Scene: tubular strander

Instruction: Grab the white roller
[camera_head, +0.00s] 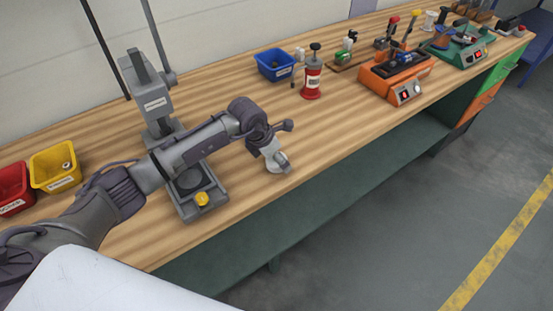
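My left arm comes in from the left and reaches over the wooden bench. Its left gripper end (278,163) points down close above the bench top, near the front edge. Its fingers are too small and too blended with the wrist to tell whether they are open or shut. A small white cylindrical piece (430,20) stands at the back right, between the orange and green devices; it may be the white roller. Another small whitish piece (299,54) stands beside the blue bin. Both are well apart from my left gripper. My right gripper is not in view.
A grey press (150,92) with a yellow knob stands under my arm. Yellow (41,176) and red (8,204) bins are at left.

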